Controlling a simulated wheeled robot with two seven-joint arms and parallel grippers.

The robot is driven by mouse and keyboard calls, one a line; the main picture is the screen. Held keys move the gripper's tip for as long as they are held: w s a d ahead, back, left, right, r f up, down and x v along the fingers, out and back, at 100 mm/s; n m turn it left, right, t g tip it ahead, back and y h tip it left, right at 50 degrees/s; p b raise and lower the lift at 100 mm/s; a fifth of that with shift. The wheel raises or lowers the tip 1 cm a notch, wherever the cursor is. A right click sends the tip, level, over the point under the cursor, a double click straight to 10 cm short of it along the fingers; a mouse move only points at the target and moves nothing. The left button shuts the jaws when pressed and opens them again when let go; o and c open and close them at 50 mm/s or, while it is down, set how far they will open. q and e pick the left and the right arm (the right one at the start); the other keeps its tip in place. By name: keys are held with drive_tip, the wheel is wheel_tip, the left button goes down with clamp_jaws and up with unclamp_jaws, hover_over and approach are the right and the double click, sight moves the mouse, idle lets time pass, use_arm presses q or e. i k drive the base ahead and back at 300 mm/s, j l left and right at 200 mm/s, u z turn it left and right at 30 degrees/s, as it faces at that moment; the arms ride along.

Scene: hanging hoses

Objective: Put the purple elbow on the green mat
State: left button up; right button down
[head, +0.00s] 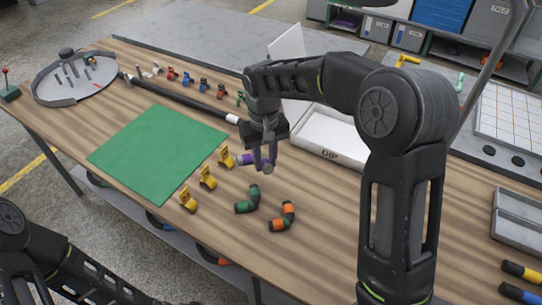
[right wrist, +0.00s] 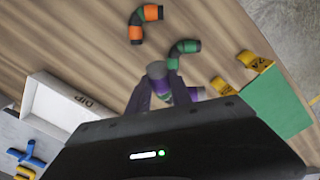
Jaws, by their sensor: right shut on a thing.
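The purple elbow (head: 245,159) is in my right gripper (head: 265,163), left of the white tray in the head view. The gripper is shut on it and hides part of it. In the right wrist view, the elbow's grey end (right wrist: 156,69) and purple body show between the fingers. The green mat (head: 157,150) lies flat and bare on the wooden table, left of the gripper. Its green surface also shows at the right of the right wrist view (right wrist: 280,103). My left arm shows at the lower left of the head view, but its gripper is out of frame.
Several yellow clips (head: 208,178) stand between the mat and the gripper. A green elbow (head: 247,199) and an orange elbow (head: 283,217) lie nearer the front edge. A white tray (head: 335,153) is to the right. A dark rod (head: 180,101) lies behind the mat.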

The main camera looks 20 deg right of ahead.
sight(152, 152)
drive_tip(key=i+j+u, duration=0.2)
drive_tip(key=u, duration=0.2)
drive_tip(key=i+j+u, duration=0.45)
drive_tip(key=u, duration=0.3)
drive_tip(key=i, duration=0.05)
